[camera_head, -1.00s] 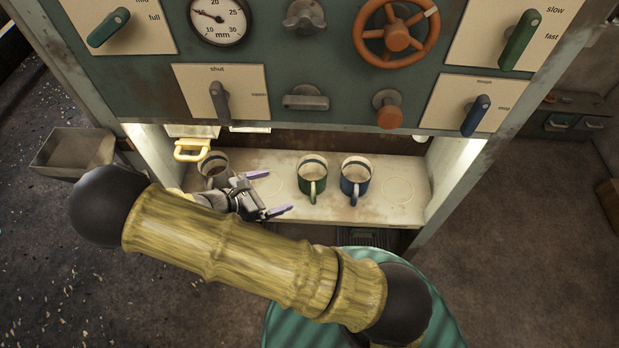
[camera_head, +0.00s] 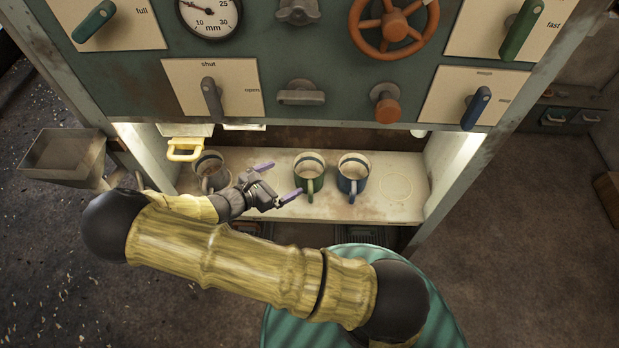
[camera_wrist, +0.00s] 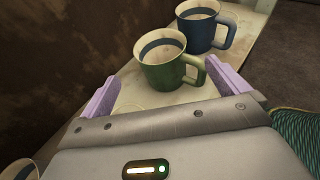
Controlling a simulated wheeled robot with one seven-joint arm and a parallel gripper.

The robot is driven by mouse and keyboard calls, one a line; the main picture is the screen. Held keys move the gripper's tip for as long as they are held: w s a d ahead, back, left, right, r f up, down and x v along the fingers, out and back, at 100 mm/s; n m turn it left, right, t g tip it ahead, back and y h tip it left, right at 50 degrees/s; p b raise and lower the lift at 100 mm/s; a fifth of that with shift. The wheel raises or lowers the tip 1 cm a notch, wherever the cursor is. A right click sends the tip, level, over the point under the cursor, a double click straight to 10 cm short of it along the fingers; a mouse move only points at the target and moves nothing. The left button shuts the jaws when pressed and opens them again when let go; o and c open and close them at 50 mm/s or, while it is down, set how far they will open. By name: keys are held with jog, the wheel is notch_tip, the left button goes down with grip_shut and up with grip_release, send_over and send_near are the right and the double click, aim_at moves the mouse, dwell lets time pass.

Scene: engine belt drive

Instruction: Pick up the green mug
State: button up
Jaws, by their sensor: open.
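The green mug (camera_head: 308,172) stands upright on the pale shelf, in the middle of a row of three mugs, its handle toward the front. My gripper (camera_head: 279,181) is open and empty just left of it, its purple fingers pointing right toward the mug. In the wrist view the green mug (camera_wrist: 163,65) is ahead of the gap between the two fingers (camera_wrist: 158,88), with its handle near the right fingertip. I cannot tell whether that finger touches the handle.
A blue mug (camera_head: 352,176) stands close to the right of the green one. A grey mug (camera_head: 211,172) stands at the left, behind my wrist. The shelf (camera_head: 408,206) is free at the far right. A panel (camera_head: 330,60) with knobs overhangs the shelf, and a yellow handle (camera_head: 185,150) sticks out at left.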

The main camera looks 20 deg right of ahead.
send_near(319, 162)
jog(key=shift+s+a+r, duration=0.15)
jog(key=shift+a+r, duration=0.05)
jog(key=shift+a, duration=0.25)
jog(key=x, duration=0.5)
jog(key=shift+d+f+b, duration=0.1)
jog(key=shift+f+b, duration=0.05)
jog(key=shift+b, duration=0.2)
jog(key=c, duration=1.2)
notch_tip(319, 162, up, 10)
jog(key=shift+r+p, duration=0.1)
jog(key=shift+p, duration=0.65)
